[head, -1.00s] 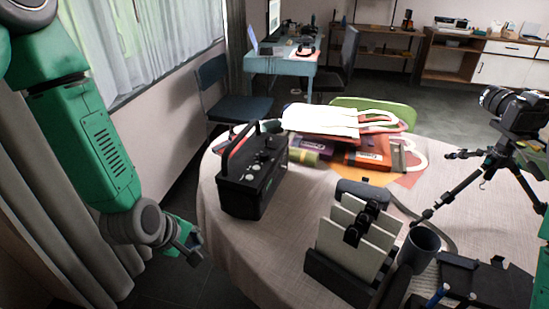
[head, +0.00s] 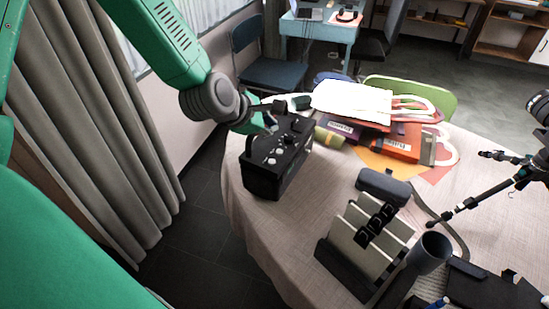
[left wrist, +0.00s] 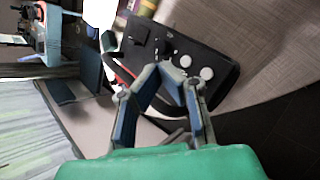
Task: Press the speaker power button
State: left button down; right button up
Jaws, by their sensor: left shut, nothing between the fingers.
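The speaker (head: 268,172) is a black box with a red-lined carry handle, standing on the left part of the round table. Its top panel carries a dark knob and pale round buttons (head: 275,156). My left gripper (head: 272,122) is over the far left part of the speaker's top and hides part of the handle. Two white round buttons (left wrist: 207,73) show to the right of the fingertips. I cannot tell if the fingertips touch the speaker. My right gripper is not in view.
The table (head: 250,215) has a pale cloth. Right of the speaker are books and bags (head: 350,102), a file holder (head: 370,230), a dark cup (head: 428,252) and a camera tripod (head: 490,190). A chair (head: 268,70) stands behind. Bare cloth lies in front of the speaker.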

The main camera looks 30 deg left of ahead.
aim_at(271, 161)
pick_arm(q)
jog(key=shift+d, duration=0.15)
notch_tip(271, 161, down, 8)
jog(key=b, duration=0.7)
jog(key=shift+r, duration=0.1)
jog(key=shift+f+b, duration=0.35)
jog(key=shift+f, duration=0.15)
dwell(0.6)
jog(key=shift+f, duration=0.35)
jog(key=shift+s+f+b, duration=0.1)
jog(key=shift+f+b, duration=0.25)
dwell(0.5)
dwell(0.4)
jog(key=shift+r+p, duration=0.8)
